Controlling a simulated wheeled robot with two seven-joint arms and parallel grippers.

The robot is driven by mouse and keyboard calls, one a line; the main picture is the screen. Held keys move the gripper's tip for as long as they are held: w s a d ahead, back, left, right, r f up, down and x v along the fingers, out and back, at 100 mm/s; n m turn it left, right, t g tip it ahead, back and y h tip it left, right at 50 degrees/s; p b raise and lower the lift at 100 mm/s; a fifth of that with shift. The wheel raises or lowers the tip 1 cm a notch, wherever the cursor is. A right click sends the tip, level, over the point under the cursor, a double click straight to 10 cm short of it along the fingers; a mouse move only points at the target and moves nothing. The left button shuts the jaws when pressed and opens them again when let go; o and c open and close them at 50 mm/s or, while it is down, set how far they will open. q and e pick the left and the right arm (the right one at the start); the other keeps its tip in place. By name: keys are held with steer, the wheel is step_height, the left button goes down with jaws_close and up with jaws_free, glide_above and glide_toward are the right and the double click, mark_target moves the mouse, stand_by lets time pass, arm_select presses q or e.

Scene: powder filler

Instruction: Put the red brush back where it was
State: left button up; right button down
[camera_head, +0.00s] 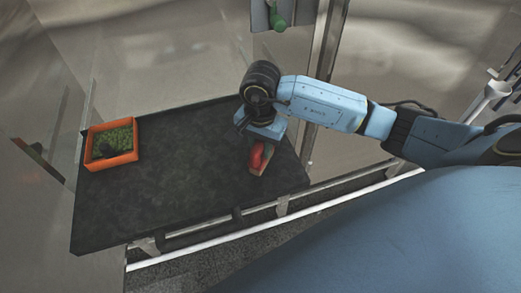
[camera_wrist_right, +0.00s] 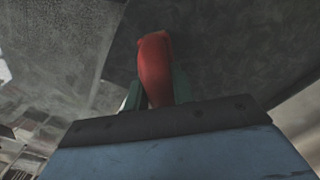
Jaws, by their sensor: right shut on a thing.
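The red brush (camera_head: 257,156) is at the right end of the dark table, under my right gripper (camera_head: 262,146). The right gripper is shut on the brush. In the right wrist view, the red, curved brush (camera_wrist_right: 155,66) sticks out between the green fingers of the gripper (camera_wrist_right: 157,90). A pale part of the brush shows below the red in the head view. I cannot tell whether the brush touches the table. My left gripper is not in view.
The dark table (camera_head: 180,190) is mostly bare. An orange box (camera_head: 111,159) with green contents stands at its left end. A metal rail (camera_head: 283,206) runs along the near side. A grey panel with a green handle (camera_head: 278,20) stands behind, beside an upright post.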

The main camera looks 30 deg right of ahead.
step_height(320, 180, down, 2)
steer(key=shift+f, duration=0.1)
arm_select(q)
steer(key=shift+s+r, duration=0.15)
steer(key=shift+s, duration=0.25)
arm_select(e)
steer(key=shift+f, duration=0.2)
steer(key=c, duration=1.2)
jaws_free()
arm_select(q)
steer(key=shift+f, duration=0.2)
arm_select(e)
steer(key=shift+r, duration=0.2)
arm_select(q)
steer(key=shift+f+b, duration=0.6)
steer(key=shift+b, duration=0.1)
arm_select(e)
step_height(320, 180, up, 12)
